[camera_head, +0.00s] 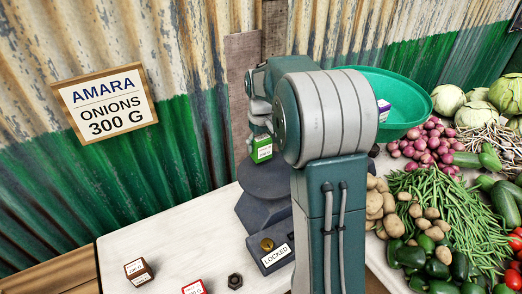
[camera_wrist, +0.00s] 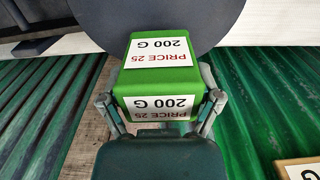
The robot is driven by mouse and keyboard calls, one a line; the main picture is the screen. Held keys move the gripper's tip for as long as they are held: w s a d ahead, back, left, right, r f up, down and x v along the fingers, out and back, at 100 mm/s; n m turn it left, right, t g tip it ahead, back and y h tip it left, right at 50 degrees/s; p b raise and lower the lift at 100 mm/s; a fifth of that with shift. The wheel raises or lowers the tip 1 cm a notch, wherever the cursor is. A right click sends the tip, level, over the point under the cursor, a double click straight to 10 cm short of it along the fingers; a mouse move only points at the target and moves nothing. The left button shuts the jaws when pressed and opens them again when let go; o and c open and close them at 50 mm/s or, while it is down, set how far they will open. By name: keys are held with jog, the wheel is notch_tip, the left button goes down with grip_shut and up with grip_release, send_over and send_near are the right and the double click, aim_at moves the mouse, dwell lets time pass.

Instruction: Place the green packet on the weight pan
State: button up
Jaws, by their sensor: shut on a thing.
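The green packet (camera_head: 262,149) has white labels; in the wrist view (camera_wrist: 152,85) they read "PRICE 25" and "200 G", upside down. My gripper (camera_wrist: 162,106) is shut on it, one finger on each side. In the head view my gripper (camera_head: 258,122) is partly hidden by my arm. The weight pan (camera_head: 268,182) is a dark round plate just below the packet; its edge also shows behind the packet in the wrist view (camera_wrist: 225,18). I cannot tell whether the packet touches the pan.
A dark balance base carries a "LOCKED" label (camera_head: 276,255) and a brass knob (camera_head: 266,244). A green bowl (camera_head: 400,85) holds a purple-and-white packet (camera_head: 384,110). A brown packet (camera_head: 138,271), a red packet (camera_head: 194,287) and a dark nut (camera_head: 235,281) lie on the pale table. Vegetables fill the right.

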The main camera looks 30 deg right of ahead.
aim_at(262, 137)
jog(key=shift+d+f, duration=0.2)
jog(key=shift+f, duration=0.95)
jog(key=o, duration=1.1)
jog(key=shift+a+f, duration=0.1)
jog(key=shift+s, duration=0.1)
notch_tip(262, 137, up, 12)
jog(key=shift+r, duration=0.1)
jog(key=s+a+t, duration=0.2)
jog(key=s+a, duration=0.5)
jog(key=s, duration=0.5)
jog(key=s+a+t, duration=0.3)
jog(key=s+a, duration=0.4)
jog(key=s, duration=0.6)
jog(key=shift+s+a+t, duration=0.25)
jog(key=shift+a+t, duration=0.05)
